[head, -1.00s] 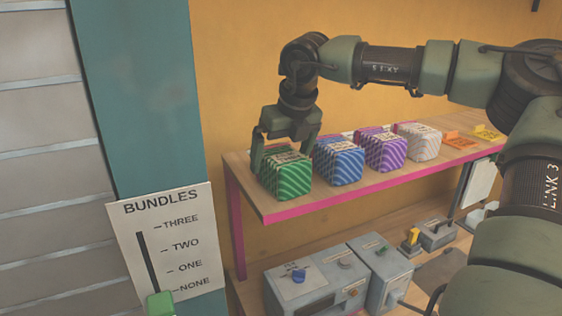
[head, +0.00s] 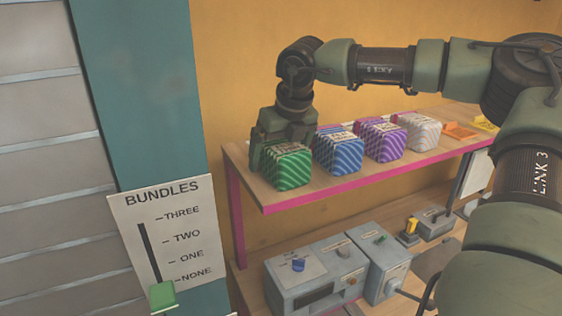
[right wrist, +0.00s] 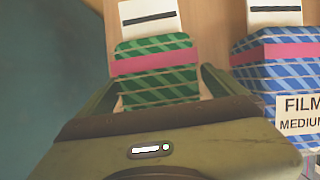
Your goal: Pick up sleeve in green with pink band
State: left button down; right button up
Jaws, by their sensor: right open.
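The green striped sleeve (head: 288,169) stands at the left end of the pink-edged shelf. In the right wrist view the green sleeve (right wrist: 158,88) shows a pink band across it. My right gripper (head: 283,137) is low over this sleeve, pointing down. In the right wrist view its open fingers lie on either side of the sleeve; whether they touch it I cannot tell. The gripper body hides the sleeve's near part there. My left gripper is not in view.
A blue sleeve (head: 339,154) stands close to the right of the green one, then a purple sleeve (head: 381,142) and a white one (head: 418,132). A bundles gauge (head: 165,240) is at the left. Grey machine boxes (head: 318,283) stand below the shelf (head: 232,160).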

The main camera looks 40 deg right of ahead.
jog(key=shift+f, duration=0.1)
dwell(0.4)
jog(key=c, duration=1.7)
jog(key=shift+c, duration=0.2)
